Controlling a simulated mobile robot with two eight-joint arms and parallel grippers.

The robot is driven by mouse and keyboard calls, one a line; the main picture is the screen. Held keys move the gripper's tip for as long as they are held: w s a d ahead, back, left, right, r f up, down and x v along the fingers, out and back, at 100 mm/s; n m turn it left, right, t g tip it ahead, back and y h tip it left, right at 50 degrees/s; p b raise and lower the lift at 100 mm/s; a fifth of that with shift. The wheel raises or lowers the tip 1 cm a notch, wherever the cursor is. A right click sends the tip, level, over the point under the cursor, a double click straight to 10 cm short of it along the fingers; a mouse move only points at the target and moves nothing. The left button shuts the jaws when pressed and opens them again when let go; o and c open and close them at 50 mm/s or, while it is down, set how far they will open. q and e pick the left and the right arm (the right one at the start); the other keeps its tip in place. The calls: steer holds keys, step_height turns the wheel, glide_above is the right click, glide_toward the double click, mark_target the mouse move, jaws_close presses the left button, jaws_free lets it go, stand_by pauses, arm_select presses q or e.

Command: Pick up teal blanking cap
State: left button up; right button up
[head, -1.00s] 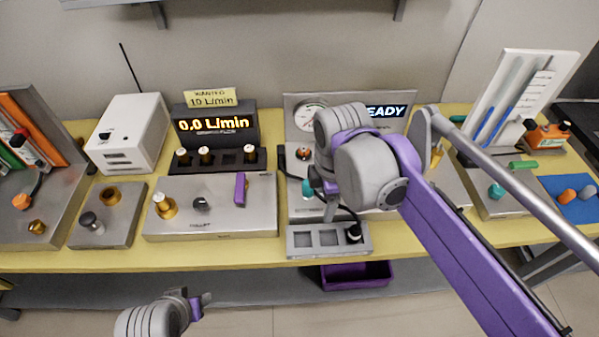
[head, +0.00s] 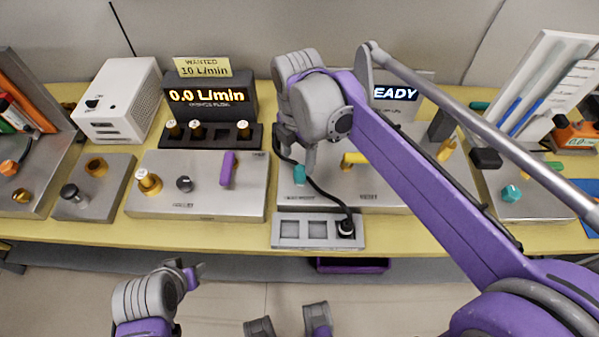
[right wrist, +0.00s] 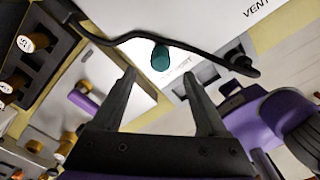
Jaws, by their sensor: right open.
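The teal blanking cap (head: 299,175) sits at the left front of the metal panel in the middle of the bench. In the right wrist view the teal cap (right wrist: 161,57) shows just beyond and between the fingertips, with a black cable beside it. My right gripper (right wrist: 159,75) is open and empty, its two dark fingers apart. In the head view my right gripper (head: 309,160) is above and close to the cap, partly hidden by its own wrist.
A black cable runs past the cap to a plug in the grey socket strip (head: 318,244) in front. A yellow handle (head: 353,159) is just right of the cap. A purple lever (head: 228,170) stands on the left panel. Another teal knob (head: 511,193) is far right.

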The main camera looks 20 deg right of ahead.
mark_target(300, 168)
steer(key=f, duration=0.5)
steer(key=shift+w+d+f, duration=0.1)
steer(key=shift+d+f, duration=0.15)
steer(key=shift+f, duration=0.1)
jaws_close()
